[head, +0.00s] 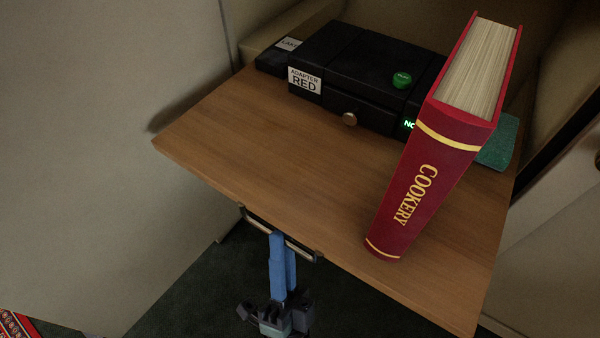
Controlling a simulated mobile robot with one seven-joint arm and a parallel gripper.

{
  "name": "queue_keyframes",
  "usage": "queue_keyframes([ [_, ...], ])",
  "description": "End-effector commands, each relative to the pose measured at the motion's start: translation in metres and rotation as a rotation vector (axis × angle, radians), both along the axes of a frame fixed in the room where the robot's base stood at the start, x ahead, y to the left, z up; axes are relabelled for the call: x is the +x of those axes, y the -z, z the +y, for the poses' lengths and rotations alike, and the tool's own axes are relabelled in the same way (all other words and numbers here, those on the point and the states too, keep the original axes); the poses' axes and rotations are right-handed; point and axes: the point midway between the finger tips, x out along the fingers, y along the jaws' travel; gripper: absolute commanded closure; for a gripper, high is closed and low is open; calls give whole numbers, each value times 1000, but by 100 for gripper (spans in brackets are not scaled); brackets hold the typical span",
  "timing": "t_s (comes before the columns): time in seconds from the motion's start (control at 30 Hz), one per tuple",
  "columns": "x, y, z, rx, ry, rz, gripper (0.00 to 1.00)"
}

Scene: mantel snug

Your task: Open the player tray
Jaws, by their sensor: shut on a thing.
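The player (345,75) is a black box at the back of a wooden board. The tray looks shut. Green display letters (409,125) read "NO", and the book hides the rest. My gripper (279,240) is well in front of the player, at the board's front edge. Its blue fingers are shut on a dark bar handle (300,249) there.
A red cookery book (425,185) stands upright on the wooden board (240,140), covering the player's right part. A green thing (500,145) shows behind the book. A label (304,80) reads "ADAPTER RED". The board's left and middle are clear. A pale panel (90,130) stands at left.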

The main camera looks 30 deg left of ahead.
Motion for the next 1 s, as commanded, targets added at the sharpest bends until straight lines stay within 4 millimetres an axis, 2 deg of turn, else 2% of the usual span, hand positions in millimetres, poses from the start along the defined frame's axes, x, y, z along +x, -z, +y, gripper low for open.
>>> queue_keyframes([
  [0.2,-29,1,0,0,0,6,100],
  [0.4,-42,1,1,0,1,5,100],
  [0.93,-48,2,1,0,2,5,100],
  [0.97,-47,2,1,0,2,5,80],
  [1.0,-47,2,1,0,2,5,73],
])
